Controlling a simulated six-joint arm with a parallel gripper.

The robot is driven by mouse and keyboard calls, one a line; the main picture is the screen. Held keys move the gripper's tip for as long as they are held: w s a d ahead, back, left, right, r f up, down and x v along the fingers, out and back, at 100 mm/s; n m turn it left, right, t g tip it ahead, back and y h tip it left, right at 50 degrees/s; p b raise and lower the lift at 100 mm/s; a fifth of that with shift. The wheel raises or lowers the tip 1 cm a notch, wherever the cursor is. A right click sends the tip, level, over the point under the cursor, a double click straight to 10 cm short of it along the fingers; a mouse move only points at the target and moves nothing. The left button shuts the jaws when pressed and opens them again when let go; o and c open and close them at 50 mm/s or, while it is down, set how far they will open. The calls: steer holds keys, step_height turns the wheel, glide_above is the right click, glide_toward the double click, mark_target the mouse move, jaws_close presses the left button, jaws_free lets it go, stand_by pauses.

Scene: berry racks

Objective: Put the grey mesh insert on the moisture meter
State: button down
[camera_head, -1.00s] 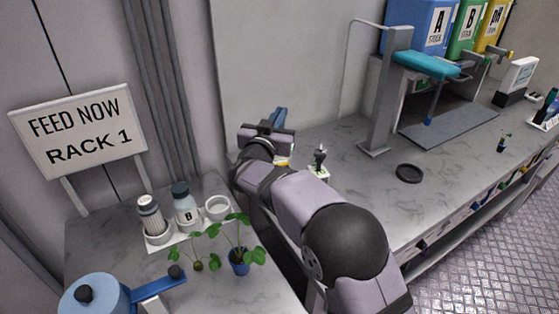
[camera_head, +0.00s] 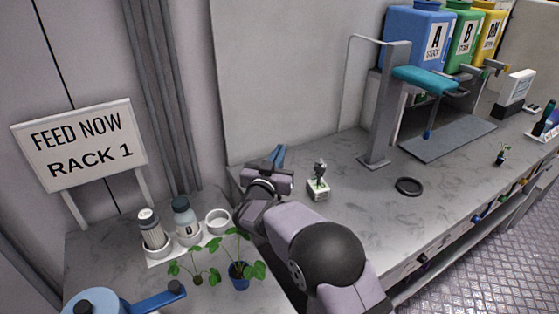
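My gripper (camera_head: 277,157) is over the gap between the left bench and the long bench, with its blue finger part pointing up and away. My arm hides much of it, and I cannot see whether it holds anything. A small white block (camera_head: 319,193) with a dark grey piece (camera_head: 319,169) on top stands on the long bench, to the right of the gripper and apart from it. I cannot tell whether this piece is the grey mesh insert. A white device on a black base (camera_head: 516,92) stands at the far right; it may be the moisture meter, but its markings are too small to read.
A black ring (camera_head: 409,187) lies on the long bench (camera_head: 350,220). A grey post stand with a teal arm (camera_head: 425,80) rises behind it. Bottles, a white cup (camera_head: 218,220) and potted plants (camera_head: 240,275) crowd the left bench. Bench around the ring is clear.

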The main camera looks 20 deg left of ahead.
steer(key=shift+f, duration=1.3)
steer(key=shift+f, duration=0.15)
steer(key=c, duration=2)
jaws_free()
steer(key=shift+r, duration=0.2)
steer(key=shift+s+f, duration=0.15)
steer(key=shift+s, duration=0.15)
steer(key=s+b, duration=0.2)
steer(key=s, duration=0.9)
steer(key=shift+s, duration=0.2)
